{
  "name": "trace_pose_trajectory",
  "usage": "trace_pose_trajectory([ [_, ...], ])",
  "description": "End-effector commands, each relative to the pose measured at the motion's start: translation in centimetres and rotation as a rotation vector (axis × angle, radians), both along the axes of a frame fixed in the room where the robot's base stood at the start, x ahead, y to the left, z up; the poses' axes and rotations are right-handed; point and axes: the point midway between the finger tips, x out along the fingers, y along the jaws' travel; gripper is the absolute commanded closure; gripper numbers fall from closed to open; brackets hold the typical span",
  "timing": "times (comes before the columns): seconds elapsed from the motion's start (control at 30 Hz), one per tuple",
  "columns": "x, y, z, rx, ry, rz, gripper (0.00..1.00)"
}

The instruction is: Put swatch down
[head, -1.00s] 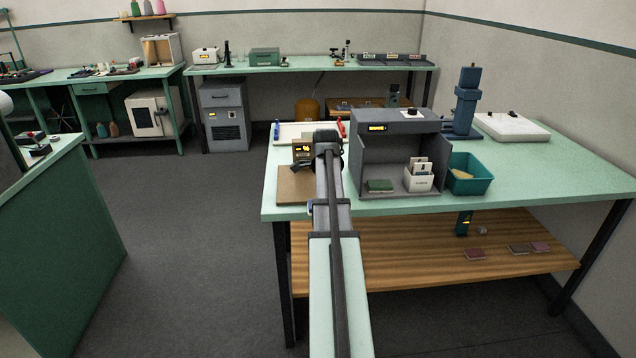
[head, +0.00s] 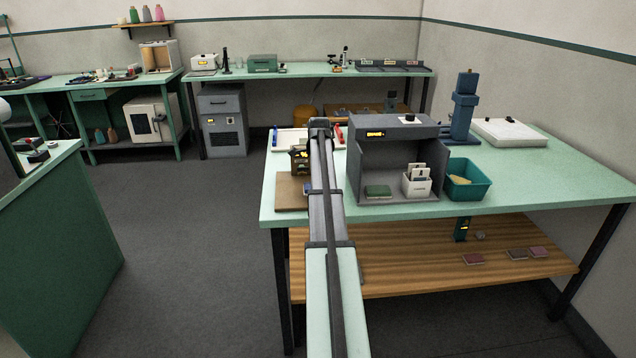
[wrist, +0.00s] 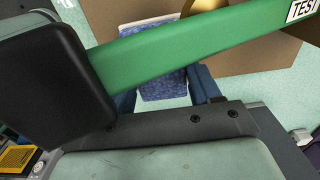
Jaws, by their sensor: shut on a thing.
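A blue patterned swatch (wrist: 163,88) with a pale border shows in the wrist view. A green bar (wrist: 190,48) crosses in front of it and hides its middle. My gripper (wrist: 166,97) is shut on the swatch, with a blue finger on each side of its near end. The far end of the swatch overlaps the edge of a brown board (wrist: 240,58); whether they touch I cannot tell. In the head view the brown board (head: 288,192) lies at the table's front left corner, and my arm hides most of the gripper and the swatch.
The green bar carries a TEST label (wrist: 302,9) and joins a black block (wrist: 45,85). A grey booth (head: 400,160) holds a green block (head: 378,191) and a white card holder (head: 417,182). A teal bin (head: 469,180) stands right of it.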

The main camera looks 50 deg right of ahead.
Motion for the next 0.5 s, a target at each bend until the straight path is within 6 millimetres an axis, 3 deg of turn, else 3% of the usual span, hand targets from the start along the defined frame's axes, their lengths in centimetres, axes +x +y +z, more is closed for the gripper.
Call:
trace_pose_trajectory([
  [0.23,3.0,-3.0,0.1,0.0,0.0,0.0,0.71],
  [0.33,2.5,-2.5,-1.2,0.0,0.0,0.0,0.71],
  [0.5,2.5,-2.5,-1.5,-0.001,-0.001,0.0,0.71],
])
